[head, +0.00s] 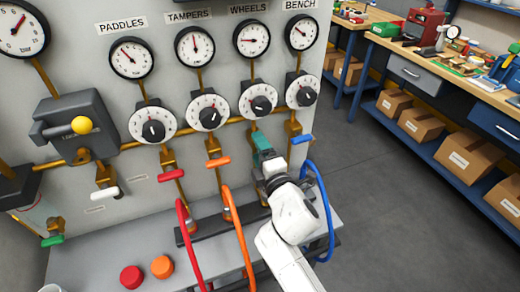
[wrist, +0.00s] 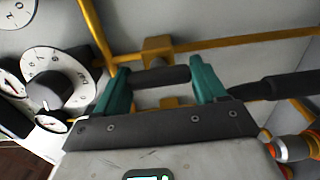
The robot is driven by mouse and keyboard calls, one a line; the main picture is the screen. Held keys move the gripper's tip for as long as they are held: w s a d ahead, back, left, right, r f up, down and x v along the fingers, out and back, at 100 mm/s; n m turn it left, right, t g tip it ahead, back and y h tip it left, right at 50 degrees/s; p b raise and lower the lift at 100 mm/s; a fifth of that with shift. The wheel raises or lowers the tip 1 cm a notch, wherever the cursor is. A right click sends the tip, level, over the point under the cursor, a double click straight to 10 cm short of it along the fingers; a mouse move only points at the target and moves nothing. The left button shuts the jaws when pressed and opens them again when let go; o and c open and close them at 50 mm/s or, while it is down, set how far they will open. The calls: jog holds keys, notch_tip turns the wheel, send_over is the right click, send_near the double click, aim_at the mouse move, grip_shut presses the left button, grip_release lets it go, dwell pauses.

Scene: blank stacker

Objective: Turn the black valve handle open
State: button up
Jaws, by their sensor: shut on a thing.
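The black valve handle (wrist: 162,76) shows in the wrist view as a short dark bar in front of a brass valve body. The teal fingers of my gripper (wrist: 161,84) stand at its two ends and are shut on it. In the head view, my gripper (head: 263,152) reaches to the panel below the WHEELS column, at the brass pipe there. The gripper and wrist hide the black handle in that view.
An orange handle (head: 218,162) is left of my gripper and a blue handle (head: 302,139) right of it. Red, orange (head: 240,226) and blue (head: 326,205) hoses hang close to my arm. Dials sit above. Open floor (head: 400,190) lies to the right, before a workbench.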

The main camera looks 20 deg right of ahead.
dwell(0.3)
jog(key=o, duration=1)
jog(key=shift+c, duration=0.2)
jog(key=s, duration=1.1)
jog(key=shift+w, duration=0.1)
